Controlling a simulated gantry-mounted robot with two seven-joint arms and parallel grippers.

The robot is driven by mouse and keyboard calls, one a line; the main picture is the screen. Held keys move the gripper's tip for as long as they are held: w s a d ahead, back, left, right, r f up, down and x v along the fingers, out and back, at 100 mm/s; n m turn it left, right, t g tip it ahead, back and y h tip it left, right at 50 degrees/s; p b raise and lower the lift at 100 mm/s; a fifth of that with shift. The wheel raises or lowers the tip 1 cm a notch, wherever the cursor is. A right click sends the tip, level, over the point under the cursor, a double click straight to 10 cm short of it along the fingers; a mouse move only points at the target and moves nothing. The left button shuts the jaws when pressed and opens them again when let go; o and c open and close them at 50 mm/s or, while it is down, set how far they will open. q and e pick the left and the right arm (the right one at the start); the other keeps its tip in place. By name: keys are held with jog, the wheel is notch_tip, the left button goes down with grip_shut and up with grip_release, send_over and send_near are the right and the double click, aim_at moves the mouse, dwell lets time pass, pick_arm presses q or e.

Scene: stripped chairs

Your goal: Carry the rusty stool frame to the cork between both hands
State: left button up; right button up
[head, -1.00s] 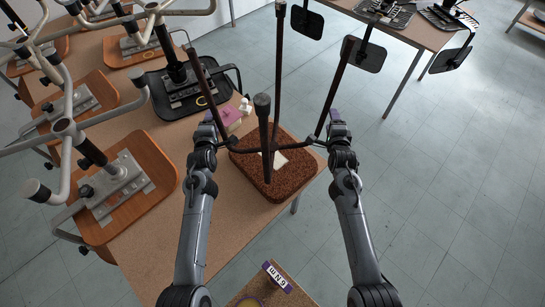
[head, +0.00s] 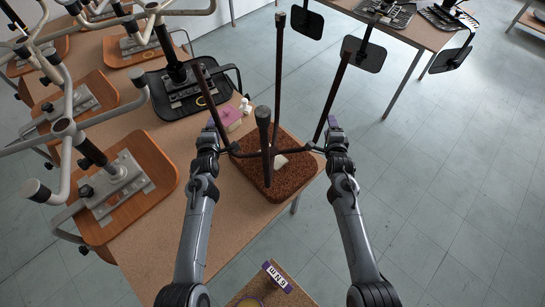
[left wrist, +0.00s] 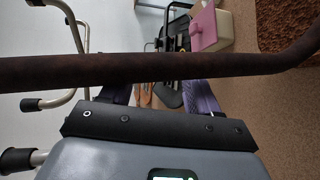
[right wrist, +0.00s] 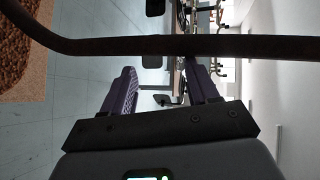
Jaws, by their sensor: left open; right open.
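The rusty stool frame (head: 278,80) is upside down, its dark legs pointing up, over the brown cork (head: 281,186) in the head view. I cannot tell whether it touches the cork. My left gripper (head: 211,126) is open at the frame's left side, and my right gripper (head: 333,126) is open at its right side. In the left wrist view, a frame bar (left wrist: 150,70) crosses in front of the purple fingers. In the right wrist view, a bar (right wrist: 110,47) crosses close to the fingertips. Contact with the fingers is unclear.
The wooden table (head: 160,250) carries upturned stools with wooden seats (head: 140,180) on the left. A black stool seat (head: 190,97), a pink item (head: 230,117) and small white blocks lie beyond the left gripper. Another table (head: 425,35) stands back right. Floor is clear at right.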

pick_arm(q)
jog(key=shift+d+f, duration=0.75)
jog(key=shift+d, duration=0.3)
pick_arm(e)
jog(key=shift+a+f+n+y, duration=0.2)
jog(key=shift+a+f, duration=0.15)
jog(key=shift+a, duration=0.3)
jog(key=shift+a+f+n+y, duration=0.1)
jog(key=shift+a+f+y, duration=0.15)
jog(key=shift+a, duration=0.35)
pick_arm(q)
jog(key=shift+o, duration=0.9)
jog(key=shift+a, duration=1.35)
jog(key=shift+o, duration=1.1)
jog(key=shift+w+a+r, duration=0.1)
jog(key=shift+a, duration=0.6)
pick_arm(e)
jog(key=d, duration=0.4)
pick_arm(q)
jog(key=shift+a, duration=0.1)
pick_arm(e)
jog(key=o, duration=0.4)
jog(key=shift+d, duration=0.15)
pick_arm(q)
jog(key=shift+r, duration=0.1)
